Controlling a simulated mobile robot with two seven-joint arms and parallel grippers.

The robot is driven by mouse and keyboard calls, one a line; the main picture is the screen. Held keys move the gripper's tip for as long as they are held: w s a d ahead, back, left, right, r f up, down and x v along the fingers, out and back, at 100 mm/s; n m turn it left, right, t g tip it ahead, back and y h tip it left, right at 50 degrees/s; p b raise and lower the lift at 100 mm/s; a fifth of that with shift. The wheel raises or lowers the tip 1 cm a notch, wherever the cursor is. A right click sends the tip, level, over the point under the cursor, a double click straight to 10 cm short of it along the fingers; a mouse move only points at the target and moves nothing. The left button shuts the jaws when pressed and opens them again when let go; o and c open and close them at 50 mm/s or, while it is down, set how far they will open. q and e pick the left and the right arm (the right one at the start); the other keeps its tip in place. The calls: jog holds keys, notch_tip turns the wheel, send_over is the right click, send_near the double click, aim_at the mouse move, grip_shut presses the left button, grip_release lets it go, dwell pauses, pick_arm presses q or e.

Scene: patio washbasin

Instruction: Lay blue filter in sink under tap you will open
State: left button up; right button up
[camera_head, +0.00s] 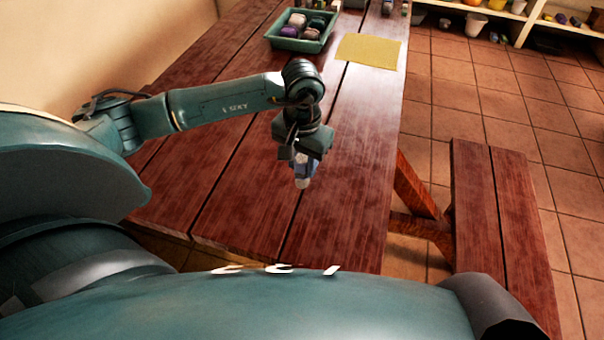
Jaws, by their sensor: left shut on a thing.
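My left gripper (302,160) points down over the red-brown wooden table and is shut on a small blue thing with a pale lower end. It looks like the blue filter (304,171), though the gripper hides part of it. I cannot tell whether its lower end touches the table or hangs just above it. The sink and the tap are not in view. My right gripper is not in view.
The plank table (235,190) stretches away, mostly bare. A green tray (290,43) with several round items and a yellow cloth (368,50) lie farther back. A wooden bench (490,205) stands at right on the tiled floor. Shelves (490,10) hold pots behind.

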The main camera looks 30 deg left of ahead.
aim_at(302, 176)
pick_arm(q)
jog(key=shift+f, duration=2.4)
jog(key=shift+f, duration=0.2)
jog(key=o, duration=1)
jog(key=shift+c, duration=0.2)
jog(key=shift+r, duration=0.15)
